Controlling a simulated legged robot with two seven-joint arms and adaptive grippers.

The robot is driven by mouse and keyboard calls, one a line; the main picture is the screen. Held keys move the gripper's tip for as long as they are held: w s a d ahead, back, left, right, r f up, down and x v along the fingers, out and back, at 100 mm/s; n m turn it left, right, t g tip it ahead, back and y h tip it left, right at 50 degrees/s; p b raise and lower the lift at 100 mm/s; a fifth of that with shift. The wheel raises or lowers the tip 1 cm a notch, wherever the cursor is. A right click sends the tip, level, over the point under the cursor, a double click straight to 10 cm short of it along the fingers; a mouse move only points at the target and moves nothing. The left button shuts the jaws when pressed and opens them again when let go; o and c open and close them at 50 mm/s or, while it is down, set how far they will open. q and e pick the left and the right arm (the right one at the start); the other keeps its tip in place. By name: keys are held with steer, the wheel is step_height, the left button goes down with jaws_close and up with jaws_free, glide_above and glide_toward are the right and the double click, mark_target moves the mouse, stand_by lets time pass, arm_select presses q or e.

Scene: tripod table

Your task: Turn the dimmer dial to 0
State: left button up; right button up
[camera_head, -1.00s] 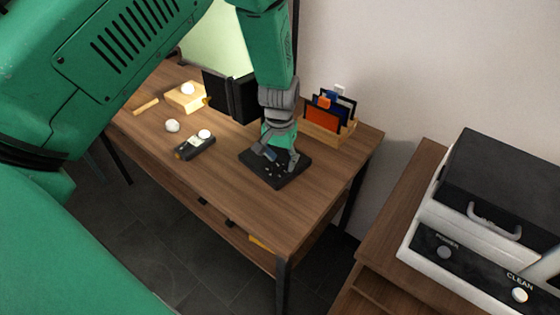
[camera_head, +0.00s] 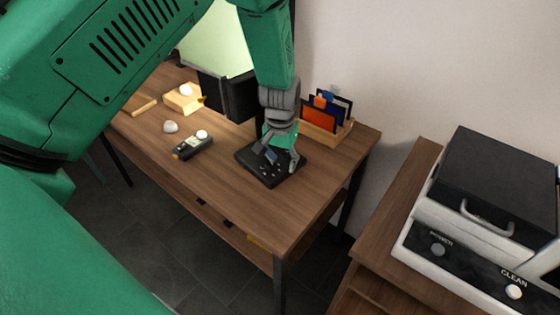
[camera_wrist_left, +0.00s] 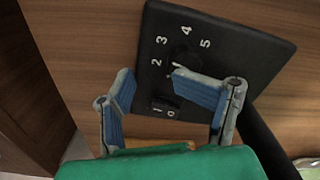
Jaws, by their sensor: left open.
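The dimmer is a black square panel (camera_head: 263,177) lying near the right end of the wooden table. In the left wrist view, the panel (camera_wrist_left: 255,45) carries white numbers from 2 to 5 in an arc around a dark round dial (camera_wrist_left: 184,58). A small raised piece with white marks (camera_wrist_left: 165,108) sits lower on it. My left gripper (camera_head: 282,158) is open and low over the panel; its fingers (camera_wrist_left: 148,82) are spread and empty. One finger covers part of the dial, so its pointer setting and any contact are unclear. My right gripper is not in view.
The wooden table (camera_head: 232,205) also holds a dark handheld device (camera_head: 192,146), a white ball (camera_head: 170,127), a light wooden block (camera_head: 182,98) and a lit black-framed screen. A folder rack (camera_head: 322,127) stands close behind the panel. A white-and-black machine (camera_head: 490,200) is at right.

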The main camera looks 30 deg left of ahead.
arm_select(q)
steer(key=shift+s+d+r, duration=0.15)
steer(key=shift+d+r, duration=0.05)
steer(key=shift+d, duration=0.3)
steer(key=r+p, duration=0.1)
steer(key=a+r+p, duration=0.1)
steer(key=shift+r+p, duration=0.2)
steer(key=shift+p, duration=0.1)
steer(key=r+p, duration=0.2)
steer(key=r, duration=0.1)
steer(key=shift+d+r+p, duration=0.1)
steer(key=shift+d+p, duration=0.2)
steer(key=shift+d, duration=0.1)
step_height(320, 180, up, 10)
steer(key=p, duration=0.9)
steer(key=shift+a, duration=0.15)
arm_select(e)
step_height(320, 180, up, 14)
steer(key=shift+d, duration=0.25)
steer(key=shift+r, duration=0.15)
arm_select(q)
steer(key=shift+p, duration=0.3)
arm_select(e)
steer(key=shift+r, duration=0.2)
